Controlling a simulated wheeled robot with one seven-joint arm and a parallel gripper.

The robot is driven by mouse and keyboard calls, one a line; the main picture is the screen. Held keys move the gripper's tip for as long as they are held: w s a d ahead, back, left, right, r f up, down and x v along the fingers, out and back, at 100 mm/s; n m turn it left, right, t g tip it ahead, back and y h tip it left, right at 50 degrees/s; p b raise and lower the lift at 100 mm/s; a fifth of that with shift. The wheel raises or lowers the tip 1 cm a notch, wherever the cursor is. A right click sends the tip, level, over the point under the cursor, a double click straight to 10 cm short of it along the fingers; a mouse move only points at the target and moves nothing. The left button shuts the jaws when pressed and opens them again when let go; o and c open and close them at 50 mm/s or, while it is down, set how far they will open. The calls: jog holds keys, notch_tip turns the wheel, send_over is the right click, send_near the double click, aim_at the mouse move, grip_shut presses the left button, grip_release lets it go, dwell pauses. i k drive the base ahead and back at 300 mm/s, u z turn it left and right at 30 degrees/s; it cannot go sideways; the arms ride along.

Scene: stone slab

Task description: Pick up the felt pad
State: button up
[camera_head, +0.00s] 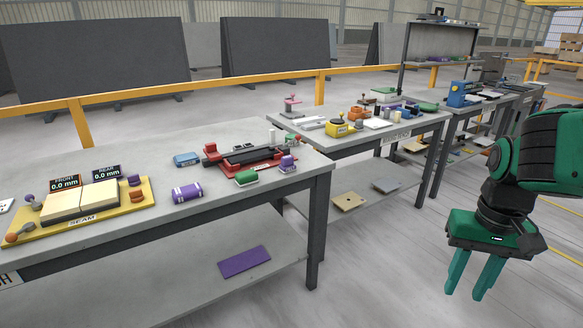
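No thing here can be told for certain as the felt pad. A flat purple pad (245,261) lies on the lower shelf of the near table and may be it. A green block with a pale base (246,178), which could also be a felt pad, lies on the tabletop near its right end. My gripper (463,294) hangs at the right, over the floor, clear of both tables. Its two green fingers point down and stand apart with nothing between them.
The near table (110,155) holds a yellow seam board (137,200), a purple roll (187,193) and a red clamp device (263,161). A second table (416,125) behind is crowded. A tan plate (348,201) lies on its lower shelf. The floor between my gripper and the tables is clear.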

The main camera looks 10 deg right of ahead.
aim_at(287, 165)
jog(key=i, duration=1.65)
jog(key=u, duration=0.05)
